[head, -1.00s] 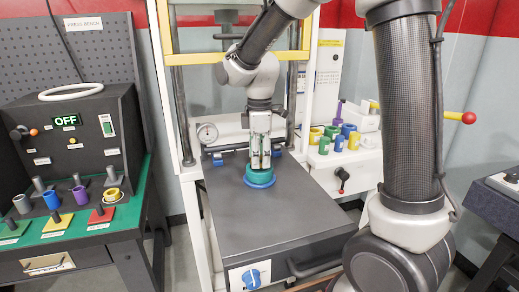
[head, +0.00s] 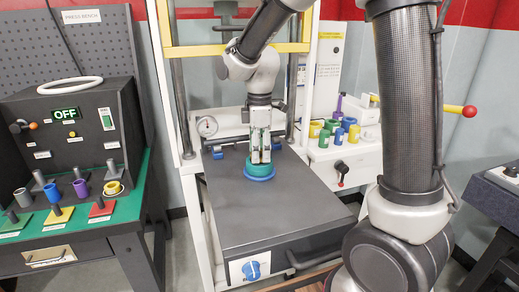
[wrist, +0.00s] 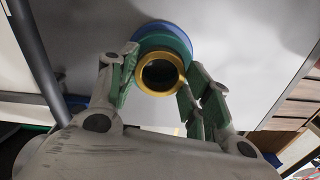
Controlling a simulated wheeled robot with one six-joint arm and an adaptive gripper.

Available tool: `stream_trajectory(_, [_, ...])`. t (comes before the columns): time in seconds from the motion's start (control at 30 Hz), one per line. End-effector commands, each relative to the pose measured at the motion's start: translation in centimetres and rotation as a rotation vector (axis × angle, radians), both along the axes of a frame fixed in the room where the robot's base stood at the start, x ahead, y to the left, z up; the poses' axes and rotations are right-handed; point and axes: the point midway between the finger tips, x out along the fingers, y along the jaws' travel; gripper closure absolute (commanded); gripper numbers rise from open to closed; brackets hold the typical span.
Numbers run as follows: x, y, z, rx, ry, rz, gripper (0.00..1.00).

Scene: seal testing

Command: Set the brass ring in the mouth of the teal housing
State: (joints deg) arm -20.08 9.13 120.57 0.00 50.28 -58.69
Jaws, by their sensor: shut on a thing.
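The teal housing (head: 260,171) stands upright on a blue base (head: 259,179) on the dark press table. It also shows in the wrist view (wrist: 141,47), beyond the brass ring. My gripper (head: 261,158) points straight down over the housing's mouth, fingertips at its rim. In the wrist view, the brass ring (wrist: 183,73) lies between the two green-padded fingers of my gripper (wrist: 160,88), which is shut on it. The ring is lined up roughly with the housing's mouth. I cannot tell whether it sits in the mouth or just above. In the head view the fingers hide the ring.
The press frame's posts (head: 180,90) flank the table. Coloured cylinders (head: 338,131) stand on a shelf at right. The front of the press table (head: 275,220) is clear. A bench with a panel reading OFF (head: 65,114) stands left.

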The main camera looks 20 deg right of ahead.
Motion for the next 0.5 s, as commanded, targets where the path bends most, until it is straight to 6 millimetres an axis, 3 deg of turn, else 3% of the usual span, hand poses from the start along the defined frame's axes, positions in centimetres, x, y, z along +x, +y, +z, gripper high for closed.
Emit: stream_trajectory(0.5, [-0.01, -0.01, -0.48, 0.000, 0.000, 0.000, 0.78])
